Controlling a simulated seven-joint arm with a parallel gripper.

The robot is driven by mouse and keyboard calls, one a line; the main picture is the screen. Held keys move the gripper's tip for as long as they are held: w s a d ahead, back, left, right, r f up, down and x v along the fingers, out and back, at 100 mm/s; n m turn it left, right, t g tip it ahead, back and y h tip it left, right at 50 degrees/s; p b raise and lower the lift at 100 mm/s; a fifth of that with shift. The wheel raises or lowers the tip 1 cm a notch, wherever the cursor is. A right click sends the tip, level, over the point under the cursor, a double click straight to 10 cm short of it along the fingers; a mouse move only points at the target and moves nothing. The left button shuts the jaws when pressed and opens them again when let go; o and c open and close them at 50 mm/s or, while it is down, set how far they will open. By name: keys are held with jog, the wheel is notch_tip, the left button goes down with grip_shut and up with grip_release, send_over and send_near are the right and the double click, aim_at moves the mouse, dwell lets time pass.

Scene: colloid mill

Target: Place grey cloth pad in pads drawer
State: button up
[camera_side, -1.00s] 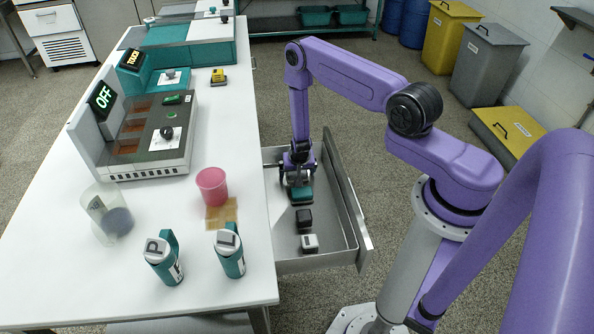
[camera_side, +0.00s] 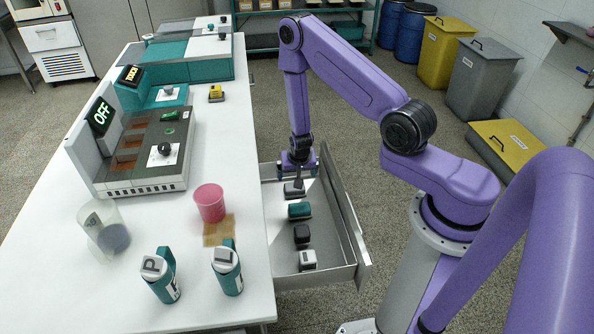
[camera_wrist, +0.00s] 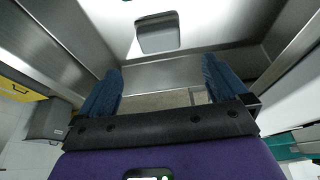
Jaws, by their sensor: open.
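The grey cloth pad (camera_side: 294,190) appears to lie on the floor of the open pads drawer (camera_side: 347,243), at the far end of a row of pads. In the wrist view a grey pad (camera_wrist: 157,37) shows beyond the fingertips, clear of them. My gripper (camera_side: 297,173) is above the far part of the drawer, just above the grey pad in the side view. In the wrist view its two blue fingers (camera_wrist: 162,68) are wide apart with nothing between them.
A teal pad (camera_side: 300,211), a black pad (camera_side: 302,236) and a whitish pad (camera_side: 308,260) lie nearer in the drawer. The drawer walls stand around my gripper's area. The white table (camera_side: 217,301) borders the drawer on the left, with a pink cup (camera_side: 209,203) near its edge.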

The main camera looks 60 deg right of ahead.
jog(key=shift+v, duration=0.75)
jog(key=w+a+r+n+y, duration=0.2)
jog(key=a+r+n+y, duration=0.15)
jog(key=a+r, duration=0.6)
jog(key=s+a+r+n+y, duration=0.2)
jog(key=s+a+r+n, duration=0.45)
jog(key=a, duration=0.25)
jog(key=s+a+r+n+g, duration=0.3)
jog(key=s+r+n, duration=0.4)
jog(key=s, duration=0.5)
jog(key=s+d+r+n+h, duration=0.1)
jog(key=s+d+r+n, duration=0.1)
jog(key=s, duration=0.3)
jog(key=s+d+r+n+h, duration=0.1)
jog(key=s+d+r+n, duration=0.1)
jog(key=s, duration=0.4)
notch_tip(320, 180, up, 2)
jog(key=shift+d+n, duration=0.3)
jog(key=shift+d, duration=0.35)
